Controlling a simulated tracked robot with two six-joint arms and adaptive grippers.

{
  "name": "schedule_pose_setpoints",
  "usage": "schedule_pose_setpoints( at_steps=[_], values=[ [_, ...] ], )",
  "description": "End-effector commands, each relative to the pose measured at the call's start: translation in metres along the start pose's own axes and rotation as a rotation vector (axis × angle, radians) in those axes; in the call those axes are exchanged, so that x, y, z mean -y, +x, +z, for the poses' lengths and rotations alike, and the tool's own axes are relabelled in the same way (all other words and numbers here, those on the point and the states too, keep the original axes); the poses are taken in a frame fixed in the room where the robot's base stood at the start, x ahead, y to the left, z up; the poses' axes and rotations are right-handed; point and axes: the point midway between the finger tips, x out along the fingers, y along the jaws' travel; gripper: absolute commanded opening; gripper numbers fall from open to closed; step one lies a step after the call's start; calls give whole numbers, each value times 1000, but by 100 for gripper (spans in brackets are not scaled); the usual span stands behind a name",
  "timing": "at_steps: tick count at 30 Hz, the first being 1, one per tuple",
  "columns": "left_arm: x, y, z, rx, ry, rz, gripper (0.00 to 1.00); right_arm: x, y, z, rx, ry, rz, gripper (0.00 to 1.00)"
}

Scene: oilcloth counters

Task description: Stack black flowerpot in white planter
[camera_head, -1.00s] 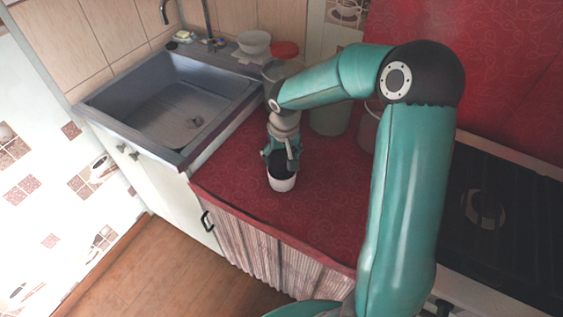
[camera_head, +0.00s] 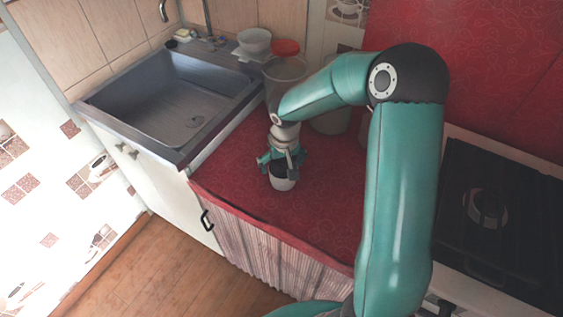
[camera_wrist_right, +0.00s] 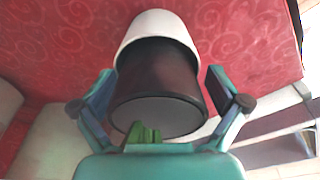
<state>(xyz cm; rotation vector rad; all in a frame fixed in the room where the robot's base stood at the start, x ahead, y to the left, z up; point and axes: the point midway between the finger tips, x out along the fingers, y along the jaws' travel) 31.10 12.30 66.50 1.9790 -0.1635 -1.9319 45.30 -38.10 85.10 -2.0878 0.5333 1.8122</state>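The black flowerpot (camera_head: 280,170) stands in the white planter (camera_head: 284,185) on the red counter, its upper part showing above the planter's rim. In the right wrist view the black flowerpot (camera_wrist_right: 158,72) fills the middle, and the white planter (camera_wrist_right: 152,24) shows beyond it. My right gripper (camera_head: 279,163) is directly over the pot with its fingers spread. In the wrist view the right gripper (camera_wrist_right: 160,84) has one finger on each side of the pot, with a gap at both sides. How deep the pot sits is hidden. My left gripper is out of view.
The red counter (camera_head: 325,215) is clear in front and to the right. A large clear container (camera_head: 286,72) stands behind my gripper, with a white bowl (camera_head: 254,41) and red lid (camera_head: 286,47) farther back. A sink (camera_head: 170,100) lies left, a stove (camera_head: 500,225) right.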

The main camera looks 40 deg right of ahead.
Motion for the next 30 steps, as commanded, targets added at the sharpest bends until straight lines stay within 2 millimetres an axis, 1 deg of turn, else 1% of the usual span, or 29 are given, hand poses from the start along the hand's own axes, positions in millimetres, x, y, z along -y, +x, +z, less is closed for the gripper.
schedule_pose_setpoints(
  at_steps=[9, 14, 15, 17, 20, 27, 30],
  values=[
    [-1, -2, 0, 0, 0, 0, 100, 0, -3, -2, -5, 1, -1, 99],
    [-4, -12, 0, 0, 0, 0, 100, 0, -13, -4, -6, 1, -1, 99],
    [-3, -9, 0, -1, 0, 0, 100, 0, -16, -4, -10, 1, -1, 99],
    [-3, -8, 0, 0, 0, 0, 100, 0, -26, -4, -13, 0, -1, 99],
    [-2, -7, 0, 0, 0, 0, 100, 1, -46, -4, -13, 0, -2, 99],
    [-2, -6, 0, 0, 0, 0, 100, 1, -96, -4, -13, 0, -3, 99],
    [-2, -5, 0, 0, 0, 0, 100, 1, -111, -3, -11, -1, -2, 99]
  ],
)
